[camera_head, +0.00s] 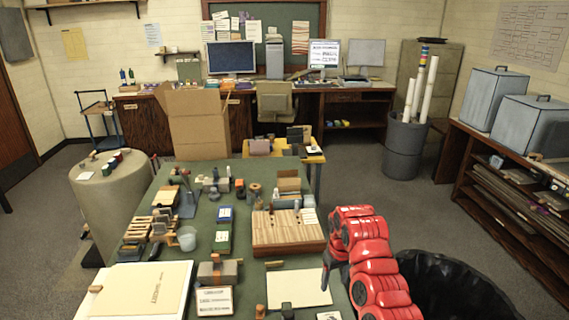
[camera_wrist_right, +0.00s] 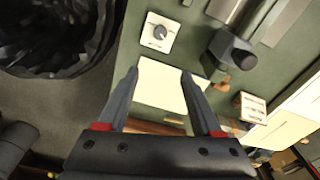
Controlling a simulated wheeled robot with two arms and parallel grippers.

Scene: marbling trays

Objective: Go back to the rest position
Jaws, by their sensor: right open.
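My right arm is red and comes in from the lower right of the head view. Its dark gripper (camera_head: 326,274) is above the right edge of the green table (camera_head: 255,268), beside a cream sheet (camera_head: 298,288). In the right wrist view the two fingers of the right gripper (camera_wrist_right: 158,75) are spread apart with nothing between them. The cream sheet (camera_wrist_right: 160,90) shows behind and between the fingers. My left gripper is in neither view.
A wooden block board (camera_head: 288,243) stands on the table just left of the right arm. A large black ribbed tub (camera_head: 455,290) is right of the arm. Small tools and boxes crowd the table. A shelf unit (camera_head: 500,205) lines the right wall, with open floor before it.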

